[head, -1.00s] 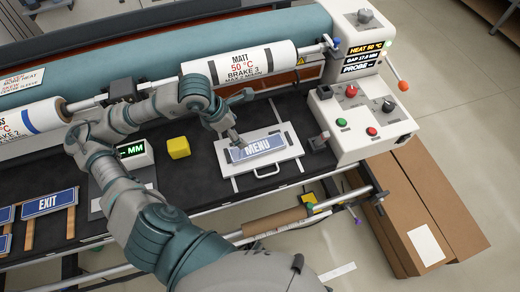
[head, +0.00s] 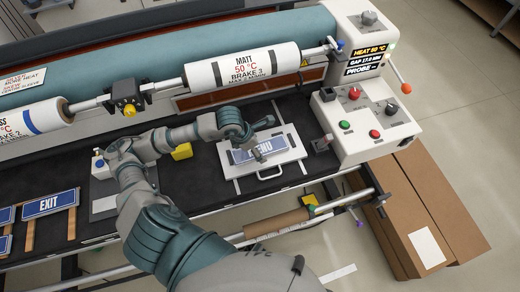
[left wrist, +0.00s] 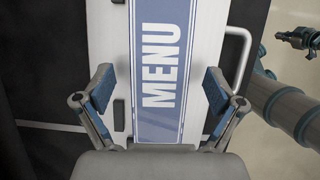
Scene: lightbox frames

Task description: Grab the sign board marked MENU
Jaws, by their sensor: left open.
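The blue MENU sign board (head: 274,146) lies flat on a white board with a handle (head: 290,168). In the left wrist view the sign (left wrist: 160,70) runs lengthwise between the fingers of my left gripper (left wrist: 159,88). The fingers are spread wide, one on each side of the sign, and nothing is held. In the head view my left gripper (head: 254,138) is over the sign and hides part of its lettering. I cannot tell the height gap. Part of my right arm and what looks like its gripper (left wrist: 300,39) show at the right of the wrist view, too small to read.
An EXIT sign (head: 50,203) on wooden strips lies at the left. A yellow block (head: 182,152) is partly behind my left arm. A control box (head: 365,120) stands right of the white board, and a roller (head: 243,77) runs behind.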

